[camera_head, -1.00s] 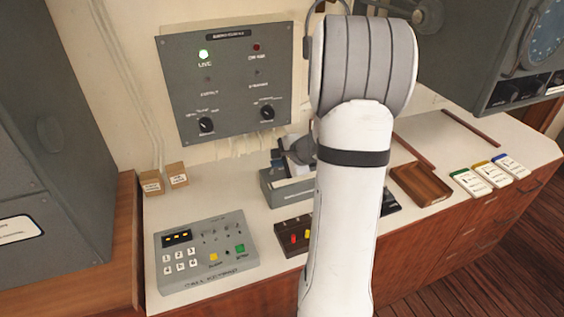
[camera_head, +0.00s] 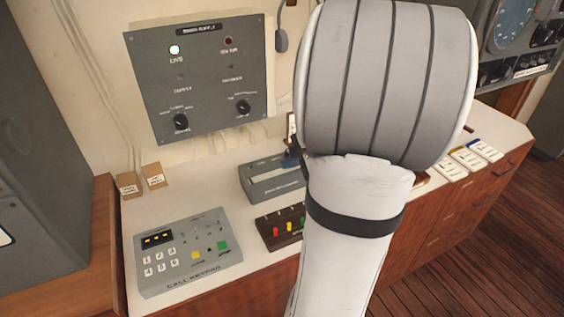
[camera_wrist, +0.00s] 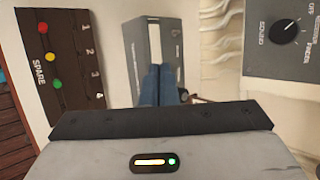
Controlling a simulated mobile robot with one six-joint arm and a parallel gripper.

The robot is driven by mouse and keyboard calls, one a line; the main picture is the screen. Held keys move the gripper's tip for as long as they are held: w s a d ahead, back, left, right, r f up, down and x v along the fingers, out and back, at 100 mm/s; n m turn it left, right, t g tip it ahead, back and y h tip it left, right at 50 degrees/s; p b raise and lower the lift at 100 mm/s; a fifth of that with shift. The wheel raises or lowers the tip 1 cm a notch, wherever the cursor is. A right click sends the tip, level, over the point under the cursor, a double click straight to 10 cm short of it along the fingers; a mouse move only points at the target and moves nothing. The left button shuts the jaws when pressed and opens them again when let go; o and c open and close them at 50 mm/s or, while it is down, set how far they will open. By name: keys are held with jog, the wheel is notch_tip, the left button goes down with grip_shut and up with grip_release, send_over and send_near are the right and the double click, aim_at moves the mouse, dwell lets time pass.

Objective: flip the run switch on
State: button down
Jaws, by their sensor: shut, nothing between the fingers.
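I can make out no label reading run, so I cannot tell which control is the run switch. A grey wall panel (camera_head: 205,85) has a lit green lamp (camera_head: 174,50), a dark red lamp (camera_head: 228,41) and two black knobs; some small labels are blurred. A panel corner with a knob (camera_wrist: 286,31) shows in the wrist view. My gripper (camera_wrist: 157,72) is shut and empty, its blue fingers over a grey slotted box (camera_wrist: 135,50). In the head view my arm hides part of the counter, and my gripper (camera_head: 291,160) shows just above that box (camera_head: 262,184).
A grey call keypad (camera_head: 187,252) lies front left on the white counter. A dark board with coloured pegs (camera_head: 277,231) sits beside it, also in the wrist view (camera_wrist: 62,55). Two small boxes (camera_head: 141,181) stand by the wall. Several cards (camera_head: 468,157) lie at right.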

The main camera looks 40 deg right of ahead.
aim_at(259, 175)
jog(key=shift+f, duration=0.1)
jog(key=f+t+b, duration=0.1)
jog(key=b, duration=0.3)
jog(key=s+f+t+b, duration=0.1)
jog(key=t+b, duration=0.1)
jog(key=b, duration=0.3)
jog(key=n+t+b, duration=0.1)
jog(key=b, duration=0.4)
jog(key=shift+s+a+f, duration=0.1)
jog(key=shift+s+f, duration=0.1)
jog(key=shift+f, duration=0.2)
jog(key=shift+r, duration=0.1)
jog(key=x, duration=1.4)
jog(key=shift+w+r, duration=0.1)
jog(key=shift+r, duration=0.05)
jog(key=shift+r, duration=0.1)
jog(key=shift+r+p, duration=0.2)
jog(key=shift+p, duration=0.35)
jog(key=shift+w, duration=0.1)
